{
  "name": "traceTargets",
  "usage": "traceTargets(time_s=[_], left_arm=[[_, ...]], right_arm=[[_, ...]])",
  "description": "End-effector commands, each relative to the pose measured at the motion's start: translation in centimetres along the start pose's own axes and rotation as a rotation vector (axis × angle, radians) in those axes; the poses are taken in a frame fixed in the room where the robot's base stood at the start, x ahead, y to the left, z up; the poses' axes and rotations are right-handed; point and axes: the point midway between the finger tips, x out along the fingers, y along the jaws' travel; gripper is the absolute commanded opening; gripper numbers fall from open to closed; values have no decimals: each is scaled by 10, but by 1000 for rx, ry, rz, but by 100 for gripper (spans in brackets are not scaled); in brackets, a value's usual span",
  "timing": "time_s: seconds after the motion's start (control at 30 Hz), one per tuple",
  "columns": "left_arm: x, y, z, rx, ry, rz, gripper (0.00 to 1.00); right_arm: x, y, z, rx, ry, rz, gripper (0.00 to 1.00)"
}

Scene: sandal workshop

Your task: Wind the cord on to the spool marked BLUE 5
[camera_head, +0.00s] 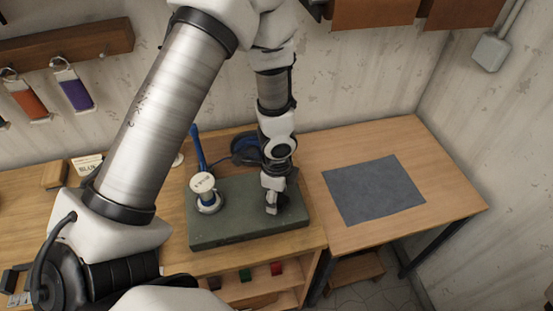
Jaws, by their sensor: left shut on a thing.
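A spool (205,189) with a white, marked top and some blue below it stands upright on the left part of a dark green block (235,215). The lettering on its top is too small to read. Blue cord (243,149) lies in a dark blue coil behind the block, partly hidden by my arm. My left gripper (272,208) points down over the right part of the block, to the right of the spool. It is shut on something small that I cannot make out. My right gripper is not in view.
A card with lettering (87,165) stands at the left, near a wooden block (56,174). A grey mat (373,190) lies bare on the right table. Shelves under the bench hold small coloured pieces (245,275).

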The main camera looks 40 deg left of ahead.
Motion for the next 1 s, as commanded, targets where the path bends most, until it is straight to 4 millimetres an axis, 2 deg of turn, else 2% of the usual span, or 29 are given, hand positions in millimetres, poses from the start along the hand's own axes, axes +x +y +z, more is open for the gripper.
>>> traceTargets(time_s=[1.0], left_arm=[[0,2,-1,963,-1,5,30]], right_arm=[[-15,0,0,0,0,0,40]])
